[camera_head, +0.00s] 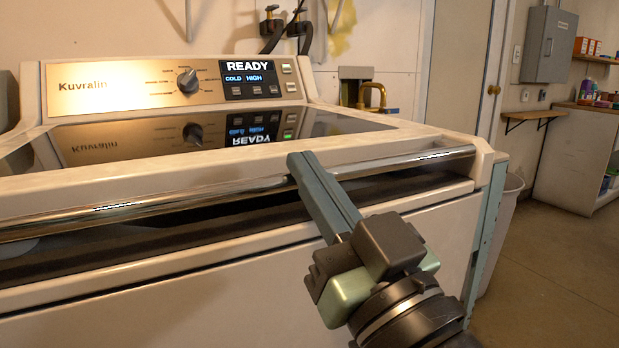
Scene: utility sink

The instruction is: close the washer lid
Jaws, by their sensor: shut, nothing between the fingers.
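The washer (400,275) fills the left and middle of the head view. Its lid (130,180) lies about flat on top, with a pale frame and a dark glossy window (345,122) that mirrors the control panel. A chrome bar (110,212) runs along the lid's front edge. A dark gap (225,212) shows under the bar, above the front panel; I cannot tell whether the lid is fully seated. My gripper (303,162) is shut and empty. Its fingertips overlap the bar right of the middle; whether they touch it is unclear.
The control panel (170,84) with a knob and a lit READY display stands behind the lid. A brass tap (373,95) and hoses are on the back wall. A pale bin (505,215) stands right of the washer. Open floor (550,270) lies at right.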

